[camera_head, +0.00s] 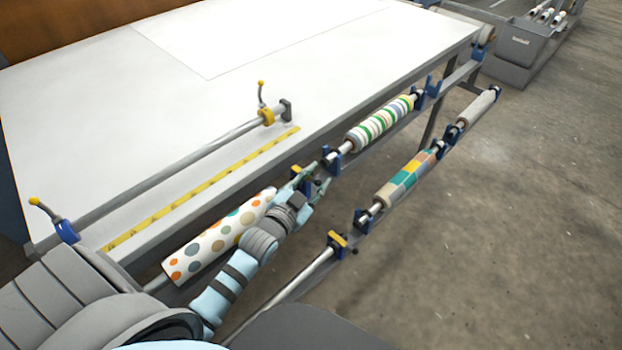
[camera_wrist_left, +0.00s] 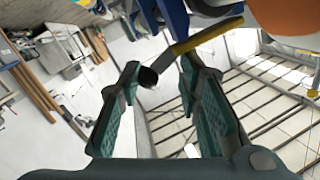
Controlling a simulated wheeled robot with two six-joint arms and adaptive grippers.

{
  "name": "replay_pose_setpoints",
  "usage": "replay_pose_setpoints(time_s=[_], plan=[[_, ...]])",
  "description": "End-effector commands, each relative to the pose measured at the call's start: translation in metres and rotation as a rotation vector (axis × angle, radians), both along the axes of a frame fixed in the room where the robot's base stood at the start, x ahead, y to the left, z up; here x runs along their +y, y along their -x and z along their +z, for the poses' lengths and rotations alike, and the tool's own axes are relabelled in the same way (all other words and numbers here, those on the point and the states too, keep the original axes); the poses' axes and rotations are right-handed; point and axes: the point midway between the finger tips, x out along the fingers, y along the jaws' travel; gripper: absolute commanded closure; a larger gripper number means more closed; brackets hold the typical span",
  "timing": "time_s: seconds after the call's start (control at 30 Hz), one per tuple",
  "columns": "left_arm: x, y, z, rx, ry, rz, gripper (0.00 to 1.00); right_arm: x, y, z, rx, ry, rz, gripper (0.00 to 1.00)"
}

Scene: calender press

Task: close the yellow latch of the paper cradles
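My left gripper (camera_head: 314,180) is at the blue paper cradle (camera_head: 308,189) on the upper rail, at the far end of the polka-dot roll (camera_head: 215,238). In the left wrist view its two green fingers (camera_wrist_left: 160,66) are apart. A yellow latch (camera_wrist_left: 208,38) with a grey rod and black knob (camera_wrist_left: 148,77) reaches between the fingertips from the blue cradle (camera_wrist_left: 172,18). The gripper does not visibly clamp it. In the head view the fingers largely hide this latch. Another yellow latch (camera_head: 338,241) sits on a lower-rail cradle. My right gripper is not in view.
A striped roll (camera_head: 381,124) and a checkered roll (camera_head: 409,177) rest in other blue cradles. The white table (camera_head: 70,110) carries a grey bar (camera_head: 170,170) and a yellow ruler (camera_head: 200,188) beside the rail.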

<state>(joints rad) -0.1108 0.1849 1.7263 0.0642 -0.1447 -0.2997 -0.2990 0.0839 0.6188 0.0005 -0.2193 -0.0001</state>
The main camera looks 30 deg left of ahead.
Motion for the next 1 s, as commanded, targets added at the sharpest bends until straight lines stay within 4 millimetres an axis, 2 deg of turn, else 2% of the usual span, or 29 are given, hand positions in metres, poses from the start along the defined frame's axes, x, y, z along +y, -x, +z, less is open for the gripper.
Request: replay_pose_setpoints(time_s=[0.07,0.17,0.3,0.4,0.6,1.0], plan=[[0.001,0.013,-0.006,0.017,-0.001,0.001,0.71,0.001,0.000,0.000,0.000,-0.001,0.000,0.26],[0.000,0.036,-0.003,0.018,-0.001,0.001,0.71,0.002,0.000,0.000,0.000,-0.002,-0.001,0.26],[-0.001,0.078,0.004,0.012,-0.006,-0.001,0.71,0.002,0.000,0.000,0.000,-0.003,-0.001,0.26],[-0.002,0.099,0.008,0.009,-0.005,-0.001,0.71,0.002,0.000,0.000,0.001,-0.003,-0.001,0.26],[-0.002,0.116,0.011,0.004,-0.002,-0.001,0.71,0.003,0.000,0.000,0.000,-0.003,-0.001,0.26],[-0.002,0.117,0.012,0.001,-0.002,0.000,0.71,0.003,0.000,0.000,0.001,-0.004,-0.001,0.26]])
